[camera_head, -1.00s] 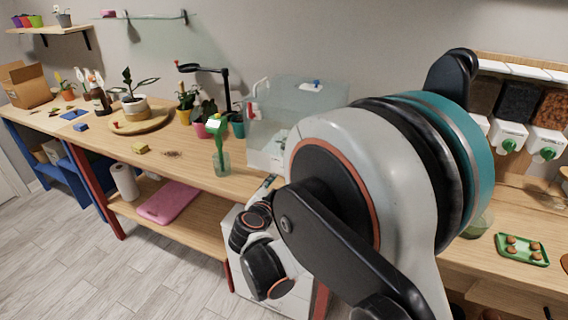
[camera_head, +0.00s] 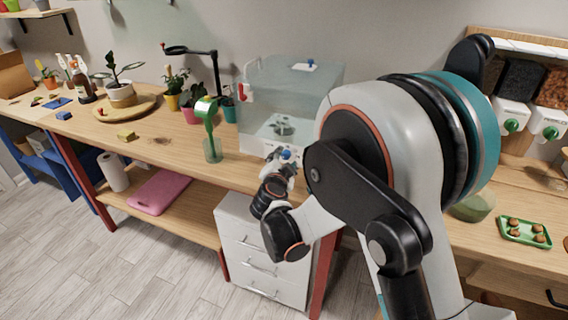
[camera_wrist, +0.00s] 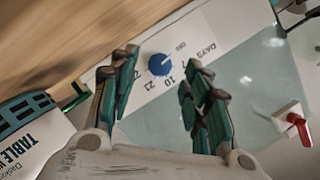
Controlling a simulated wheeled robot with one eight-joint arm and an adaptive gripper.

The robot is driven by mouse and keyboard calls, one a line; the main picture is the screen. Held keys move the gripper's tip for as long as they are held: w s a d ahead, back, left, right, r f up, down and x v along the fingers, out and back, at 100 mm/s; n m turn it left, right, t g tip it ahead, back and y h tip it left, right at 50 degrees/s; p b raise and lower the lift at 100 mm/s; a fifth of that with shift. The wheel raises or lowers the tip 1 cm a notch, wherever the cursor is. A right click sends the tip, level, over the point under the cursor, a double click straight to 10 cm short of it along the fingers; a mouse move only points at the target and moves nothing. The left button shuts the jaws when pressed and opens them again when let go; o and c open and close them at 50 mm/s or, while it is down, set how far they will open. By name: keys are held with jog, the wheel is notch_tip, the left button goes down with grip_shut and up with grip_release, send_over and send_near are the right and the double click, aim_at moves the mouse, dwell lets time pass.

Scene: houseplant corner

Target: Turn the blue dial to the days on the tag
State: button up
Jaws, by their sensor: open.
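The blue dial (camera_wrist: 160,64) sits on a white panel (camera_wrist: 200,35) with printed numbers and the word DAYS. Numbers such as 10 and 21 are readable; others are blurred, and the dial's pointer is too small to read. In the head view the blue dial (camera_head: 286,154) is at the front of the clear box (camera_head: 290,95). My gripper (camera_wrist: 161,70) is open, its fingers on either side of the dial, with no clear contact. In the head view my gripper (camera_head: 281,163) is at the box's front. I cannot make out a tag showing days.
A red lever (camera_wrist: 297,120) is on the box's right in the wrist view. A green implement (camera_head: 208,112) stands in a clear cup left of my gripper. Potted plants and a green tray (camera_head: 523,232) are on the bench.

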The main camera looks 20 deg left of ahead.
jog(key=shift+x, duration=1.1)
grip_shut()
jog(key=shift+m, duration=0.3)
jog(key=m, duration=0.1)
jog(key=m+t+y, duration=0.1)
jog(key=shift+d+f+m, duration=0.15)
jog(key=shift+m, duration=0.15)
jog(key=m+t+y, duration=0.1)
jog(key=m, duration=0.3)
jog(key=shift+f, duration=0.15)
jog(key=shift+y, duration=0.3)
